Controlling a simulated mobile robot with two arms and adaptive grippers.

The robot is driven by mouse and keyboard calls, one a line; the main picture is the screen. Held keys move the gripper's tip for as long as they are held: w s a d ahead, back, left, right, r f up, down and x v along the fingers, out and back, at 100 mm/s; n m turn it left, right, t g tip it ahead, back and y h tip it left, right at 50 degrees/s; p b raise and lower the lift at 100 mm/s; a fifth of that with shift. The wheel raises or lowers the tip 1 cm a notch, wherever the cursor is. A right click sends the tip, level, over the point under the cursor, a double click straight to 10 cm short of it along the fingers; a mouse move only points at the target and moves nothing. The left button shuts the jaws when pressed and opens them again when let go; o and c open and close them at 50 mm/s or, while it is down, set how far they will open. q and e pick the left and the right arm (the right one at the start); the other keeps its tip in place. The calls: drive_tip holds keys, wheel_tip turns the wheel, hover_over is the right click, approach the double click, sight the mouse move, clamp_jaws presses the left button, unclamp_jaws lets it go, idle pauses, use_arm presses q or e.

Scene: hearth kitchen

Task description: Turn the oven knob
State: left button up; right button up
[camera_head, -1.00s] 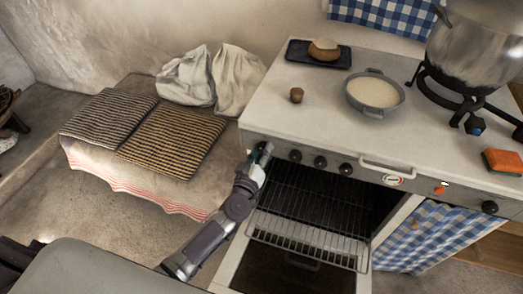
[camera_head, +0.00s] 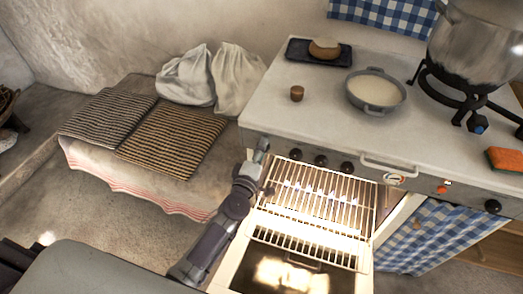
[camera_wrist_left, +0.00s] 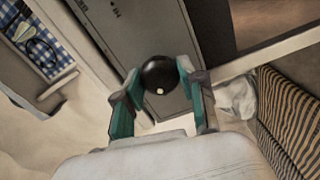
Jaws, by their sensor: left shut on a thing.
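The oven knob (camera_wrist_left: 159,74) is a round black knob with a small light mark. In the left wrist view it sits between the two teal-edged fingers of my left gripper (camera_head: 262,148), which is shut on it. In the head view my gripper is at the left end of the stove's front panel and hides this knob. The oven (camera_head: 320,200) stands open below, its inside brightly lit, with wire racks showing. My right gripper is not in view.
More black knobs (camera_head: 321,161) sit on the panel to the right of my gripper. The open oven door (camera_head: 235,272) lies close to my left forearm. A bench with striped cushions (camera_head: 172,140) is at the left. A pan (camera_head: 376,107) stands on the stove top.

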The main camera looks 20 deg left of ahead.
use_arm(q)
drive_tip(key=shift+n, duration=0.5)
drive_tip(key=o, duration=1.1)
drive_tip(key=shift+o, duration=0.2)
drive_tip(key=s, duration=1.2)
drive_tip(key=shift+a, duration=0.25)
drive_tip(key=shift+s+f, duration=0.1)
